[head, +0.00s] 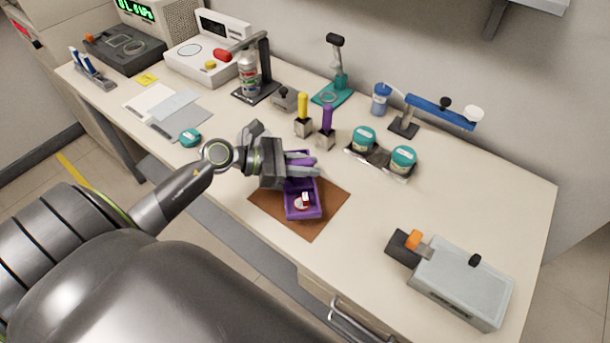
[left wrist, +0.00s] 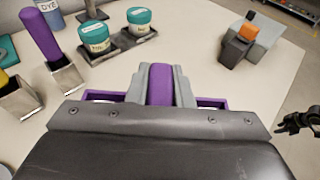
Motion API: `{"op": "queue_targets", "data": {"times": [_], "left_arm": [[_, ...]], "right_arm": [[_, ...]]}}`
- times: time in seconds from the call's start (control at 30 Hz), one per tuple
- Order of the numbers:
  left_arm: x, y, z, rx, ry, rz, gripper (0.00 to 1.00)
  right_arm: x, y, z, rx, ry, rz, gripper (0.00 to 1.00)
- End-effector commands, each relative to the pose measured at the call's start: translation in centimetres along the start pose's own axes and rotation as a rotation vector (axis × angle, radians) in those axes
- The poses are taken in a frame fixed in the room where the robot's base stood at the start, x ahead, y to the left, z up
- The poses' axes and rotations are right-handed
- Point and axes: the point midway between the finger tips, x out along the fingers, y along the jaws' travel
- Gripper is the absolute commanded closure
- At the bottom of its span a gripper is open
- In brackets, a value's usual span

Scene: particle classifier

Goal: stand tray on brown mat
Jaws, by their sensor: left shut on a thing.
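The purple tray (head: 304,207) is over the brown mat (head: 265,202) in the head view. It holds a small red and white item (head: 302,202). My left gripper (head: 306,167) is shut on the tray near its far end. In the left wrist view the fingers (left wrist: 160,85) close on a purple part, with tray edges (left wrist: 212,102) on both sides. The gripper body hides most of the tray there. I cannot tell whether the tray's underside touches the mat. My right gripper is not seen in the head view; a dark claw-like part (left wrist: 298,122) shows at the right edge of the left wrist view.
Behind the mat stand purple-handled (head: 327,119) and yellow-handled (head: 303,107) tools in metal blocks. Two teal-lidded jars (head: 403,157) sit on a dark holder to the right. A grey box device (head: 462,284) is at the front right. The table between it and the mat is clear.

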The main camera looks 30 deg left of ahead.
Motion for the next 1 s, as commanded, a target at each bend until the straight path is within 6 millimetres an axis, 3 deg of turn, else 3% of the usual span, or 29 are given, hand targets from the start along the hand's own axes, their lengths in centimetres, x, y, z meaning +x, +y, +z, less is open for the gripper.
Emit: {"op": "queue_targets", "data": {"times": [0.37, 0.77, 0.8, 0.93, 1.0], "left_arm": [[1.3, 0.0, -4.0, -0.002, -0.002, 0.000, 1.00], [1.5, 0.0, -4.6, 0.002, -0.002, -0.001, 1.00], [1.4, 0.0, -4.5, 0.001, 0.000, 0.000, 0.75], [1.4, 0.0, -4.5, 0.001, 0.000, 0.000, 0.58], [1.4, 0.0, -4.5, 0.001, 0.000, 0.000, 0.58]], "right_arm": [[-0.2, 1.0, 0.0, -0.005, -0.001, 0.011, 0.64], [0.3, 1.0, 0.1, -0.005, -0.001, 0.013, 0.64], [0.1, 1.1, 0.1, -0.005, -0.001, 0.013, 0.64], [0.1, 1.1, 0.1, -0.005, -0.001, 0.013, 0.64], [0.1, 1.0, 0.1, -0.005, -0.002, 0.013, 0.64]]}}
